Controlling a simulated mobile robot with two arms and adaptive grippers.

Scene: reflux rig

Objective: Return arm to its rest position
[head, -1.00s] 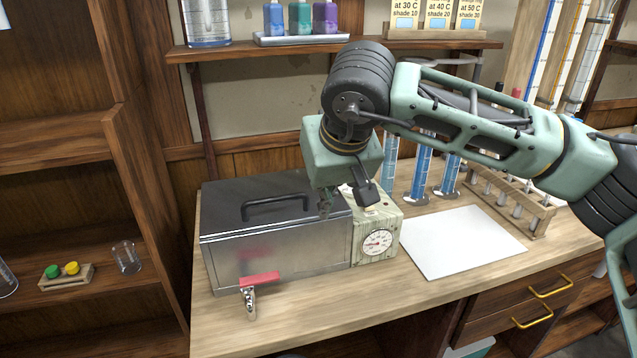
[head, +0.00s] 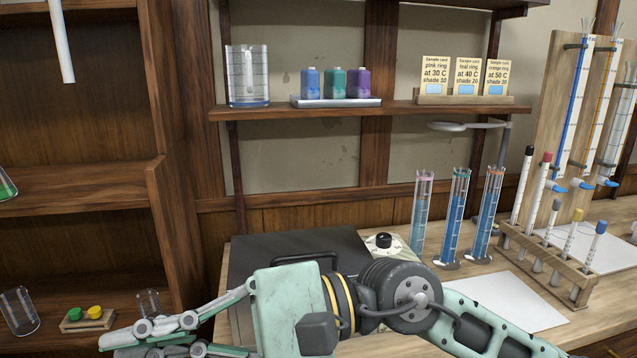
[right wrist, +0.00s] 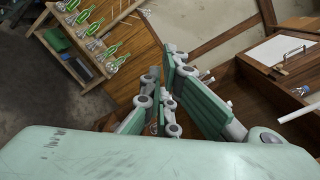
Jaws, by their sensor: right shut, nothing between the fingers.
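My right arm reaches in from the lower right of the head view, across the front of the bench. Its gripper (head: 125,338) points left at the bottom left, in front of the lower shelf, clear of the bench things. In the right wrist view the fingers (right wrist: 165,100) are shut with nothing held between them. My left gripper is in neither view.
The dark-lidded metal box (head: 290,243) on the bench is partly hidden behind my arm. Three blue cylinders (head: 457,215) and a rack of capped tubes (head: 545,262) stand to the right. A small cap block (head: 88,320) sits near the gripper.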

